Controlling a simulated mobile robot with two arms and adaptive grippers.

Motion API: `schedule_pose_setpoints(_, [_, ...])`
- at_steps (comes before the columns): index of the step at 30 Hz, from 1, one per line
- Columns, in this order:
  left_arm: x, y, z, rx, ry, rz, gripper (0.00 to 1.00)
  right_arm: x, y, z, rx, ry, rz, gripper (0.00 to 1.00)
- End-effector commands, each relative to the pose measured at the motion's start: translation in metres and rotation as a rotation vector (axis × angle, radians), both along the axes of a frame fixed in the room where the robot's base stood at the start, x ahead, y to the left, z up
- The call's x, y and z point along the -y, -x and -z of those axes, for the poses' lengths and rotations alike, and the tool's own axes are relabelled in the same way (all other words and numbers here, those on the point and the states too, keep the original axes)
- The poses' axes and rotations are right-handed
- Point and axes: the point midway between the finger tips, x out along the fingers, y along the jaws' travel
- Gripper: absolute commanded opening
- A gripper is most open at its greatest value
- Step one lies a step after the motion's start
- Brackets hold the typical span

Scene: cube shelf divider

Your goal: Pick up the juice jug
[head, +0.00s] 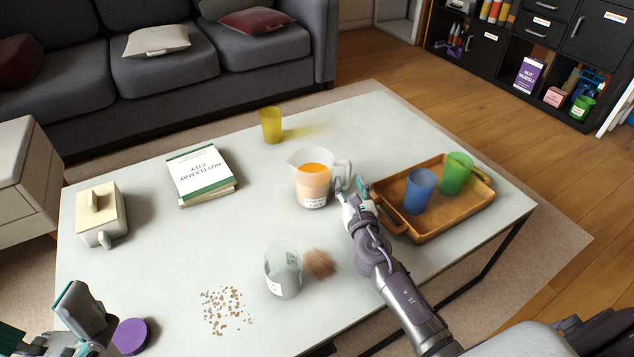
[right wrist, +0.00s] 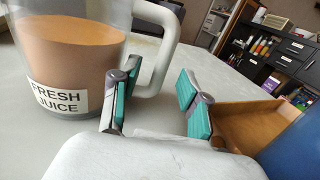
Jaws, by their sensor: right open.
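The juice jug (head: 313,185) stands upright on the table, clear with orange juice and a white handle (head: 341,177) on its right side. In the right wrist view the jug (right wrist: 75,50) is close at the left, labelled "FRESH JUICE". My right gripper (head: 353,187) is open beside the handle. In the right wrist view its teal-padded fingers (right wrist: 158,98) are spread, and the handle (right wrist: 165,55) shows beyond and partly between them. I cannot tell whether they touch it. My left gripper (head: 80,315) is at the lower left, away from the jug; its jaw opening is unclear.
A wooden tray (head: 440,232) with a blue cup (head: 418,190) and green cup (head: 456,173) is close right of my right gripper. A clear container (head: 283,270) stands nearer. A yellow cup (head: 271,125), book (head: 200,172), cream box (head: 100,215) and purple disc (head: 130,335) also occupy the table.

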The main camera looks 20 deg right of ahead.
Motion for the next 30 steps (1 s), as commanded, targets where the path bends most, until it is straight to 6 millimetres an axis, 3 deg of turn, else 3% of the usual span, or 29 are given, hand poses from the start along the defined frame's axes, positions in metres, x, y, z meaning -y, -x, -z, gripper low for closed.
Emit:
schedule_pose_setpoints(6, [0.0,-0.001,0.009,-0.002,-0.001,0.0,1.0,0.007,-0.027,0.002,0.001,0.0,0.001,0.45])
schedule_pose_setpoints(14, [0.0,-0.001,0.009,-0.002,0.0,0.001,1.0,0.007,-0.029,0.001,-0.001,0.0,0.001,0.45])
schedule_pose_setpoints(22, [0.0,0.0,0.008,-0.002,-0.001,0.0,1.0,0.007,-0.029,0.001,-0.001,0.0,0.001,0.02])
schedule_pose_setpoints(30, [0.0,0.0,0.008,-0.001,0.0,0.0,1.0,0.007,-0.029,-0.001,0.005,-0.002,0.0,0.0])
